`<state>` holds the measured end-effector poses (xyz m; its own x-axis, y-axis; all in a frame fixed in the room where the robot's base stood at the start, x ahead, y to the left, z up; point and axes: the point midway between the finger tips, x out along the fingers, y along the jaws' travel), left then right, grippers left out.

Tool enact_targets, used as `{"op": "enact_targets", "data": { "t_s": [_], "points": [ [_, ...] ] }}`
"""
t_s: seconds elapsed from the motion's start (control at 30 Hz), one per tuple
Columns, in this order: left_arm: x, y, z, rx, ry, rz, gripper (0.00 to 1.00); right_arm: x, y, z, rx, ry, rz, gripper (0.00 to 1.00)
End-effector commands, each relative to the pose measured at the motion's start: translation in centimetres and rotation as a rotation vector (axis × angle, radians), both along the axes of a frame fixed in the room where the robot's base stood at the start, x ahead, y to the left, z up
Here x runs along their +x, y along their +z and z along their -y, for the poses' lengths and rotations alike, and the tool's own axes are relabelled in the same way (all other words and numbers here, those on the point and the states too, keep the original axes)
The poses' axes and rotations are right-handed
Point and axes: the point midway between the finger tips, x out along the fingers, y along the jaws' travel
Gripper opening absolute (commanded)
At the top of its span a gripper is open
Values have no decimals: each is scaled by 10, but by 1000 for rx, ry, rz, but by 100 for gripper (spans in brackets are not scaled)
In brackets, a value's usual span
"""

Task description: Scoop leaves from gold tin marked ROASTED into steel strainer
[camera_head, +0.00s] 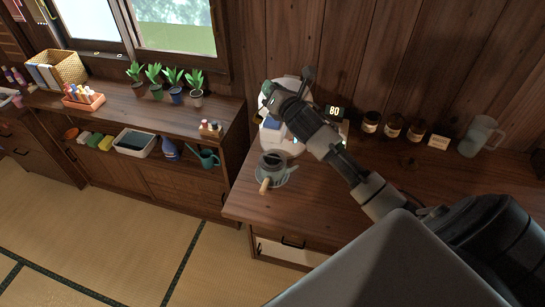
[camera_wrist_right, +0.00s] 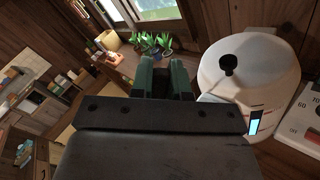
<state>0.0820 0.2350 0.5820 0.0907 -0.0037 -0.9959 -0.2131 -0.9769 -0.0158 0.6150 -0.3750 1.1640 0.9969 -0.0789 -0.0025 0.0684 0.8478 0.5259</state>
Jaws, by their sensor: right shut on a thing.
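My right gripper (camera_head: 270,92) is raised over the wooden counter, in front of a white round appliance. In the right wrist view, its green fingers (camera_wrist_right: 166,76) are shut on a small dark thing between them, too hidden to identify. A dark pot with a light wooden side handle (camera_head: 272,165) stands on the counter, below and apart from the gripper. I cannot tell whether a steel strainer sits in it. Several dark jars with pale labels (camera_head: 393,126) stand at the back wall; no gold tin marked ROASTED can be made out. My left gripper is out of view.
The white appliance (camera_wrist_right: 252,72), with a black lid knob, stands close to the right gripper's fingers. A display reading 80 (camera_head: 335,111), a small card (camera_head: 438,142) and a clear jug (camera_head: 480,136) are along the back. Potted plants (camera_head: 155,80) line the left shelf. The counter's front is clear.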

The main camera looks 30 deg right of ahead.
Motion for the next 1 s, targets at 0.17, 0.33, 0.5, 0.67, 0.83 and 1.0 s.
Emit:
{"op": "enact_targets", "data": {
  "t_s": [0.17,0.33,0.5,0.67,0.83,1.0],
  "points": [
    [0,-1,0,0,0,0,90,0,-1,5,24,-1,3,0],
    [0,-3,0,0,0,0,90,-1,-2,9,46,-1,4,0],
    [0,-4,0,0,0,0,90,-1,-2,13,69,-1,6,0],
    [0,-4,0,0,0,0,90,-1,-3,17,90,-1,8,0],
    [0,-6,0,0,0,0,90,-2,-4,20,115,-1,10,0],
    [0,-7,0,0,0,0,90,-2,-5,22,138,0,11,0]
  ]
}}
